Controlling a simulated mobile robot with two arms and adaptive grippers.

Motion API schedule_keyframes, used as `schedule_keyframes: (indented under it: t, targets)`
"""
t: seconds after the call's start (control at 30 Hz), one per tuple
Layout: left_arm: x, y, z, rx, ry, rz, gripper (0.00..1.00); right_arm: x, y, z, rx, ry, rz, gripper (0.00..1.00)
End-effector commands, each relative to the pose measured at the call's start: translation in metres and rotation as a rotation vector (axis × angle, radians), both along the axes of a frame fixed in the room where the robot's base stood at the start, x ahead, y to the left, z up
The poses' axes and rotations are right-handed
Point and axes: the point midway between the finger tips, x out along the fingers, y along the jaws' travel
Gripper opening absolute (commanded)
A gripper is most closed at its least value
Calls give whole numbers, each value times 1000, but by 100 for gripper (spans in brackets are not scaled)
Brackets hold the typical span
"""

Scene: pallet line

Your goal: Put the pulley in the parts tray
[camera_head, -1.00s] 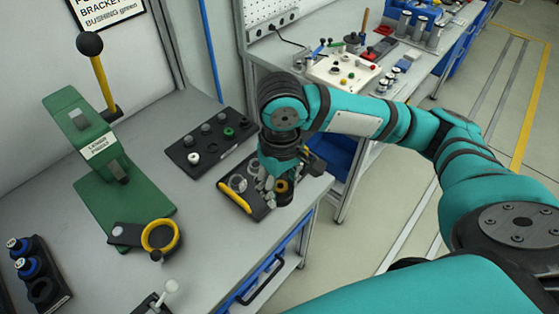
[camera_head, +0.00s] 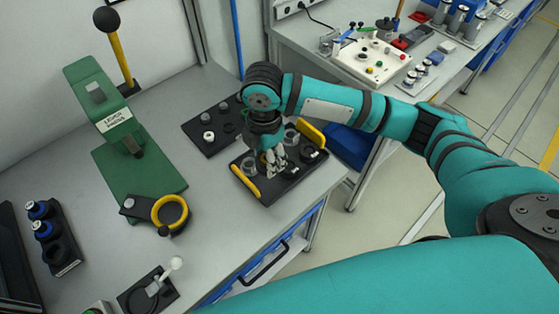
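The black parts tray (camera_head: 268,197) with yellow handles sits near the bench's front edge, right of the green press. My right gripper (camera_head: 273,165) points down over the middle of the tray, its pale fingers low among the parts there. Clear round cups (camera_head: 249,168) and small dark parts (camera_head: 309,151) are in the tray. I cannot pick out the pulley with certainty; the gripper and wrist hide part of the tray. Whether the fingers are open or shut is unclear. My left gripper is out of view.
A green lever press (camera_head: 140,165) stands left, with a yellow ring (camera_head: 170,211) on a dark fixture before it. A black parts rack (camera_head: 206,143) lies behind the tray. A blue-and-black holder (camera_head: 60,245) is at far left. Bare bench lies between press and tray.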

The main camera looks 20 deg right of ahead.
Motion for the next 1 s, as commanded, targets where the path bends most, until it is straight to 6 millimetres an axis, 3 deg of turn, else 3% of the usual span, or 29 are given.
schedule_keyframes:
  t: [0.13, 0.33, 0.77, 1.0]
  targets:
    - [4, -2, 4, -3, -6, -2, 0, 0, 2, -13, 0, 4, 44, 11]
    - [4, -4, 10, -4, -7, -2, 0, 0, 1, -50, -1, 3, 46, 11]
    - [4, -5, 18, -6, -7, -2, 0, 0, 1, -96, -1, 1, 45, 11]
    - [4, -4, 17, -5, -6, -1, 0, 1, 1, -101, 0, -2, 46, 11]
